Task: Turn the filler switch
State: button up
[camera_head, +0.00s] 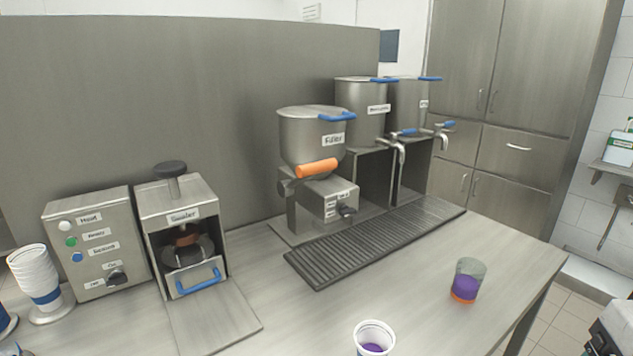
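The filler (311,142) is a steel pot labelled "Filler" with a blue handle on its lid, standing on a metal base behind the drip grate. An orange cylinder (317,168) sits at its lower front. The filler switch (346,211) is a dark knob on the front of the grey box under the pot, beside a small label. Its exact setting is too small to read. My gripper is not visible in this view, and nothing touches the switch.
A black drip grate (375,243) lies before the filler and two tapped dispensers (362,112). Two cups with purple contents, one clear (468,270) and one white (374,339), stand near the table front. A sealer (183,237), control box (92,243) and cup stack (35,277) are left.

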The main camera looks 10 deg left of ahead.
aim_at(346, 211)
jog(key=k, duration=0.5)
jog(key=z, duration=1.3)
jog(key=i, duration=0.75)
jog(key=u, duration=1.65)
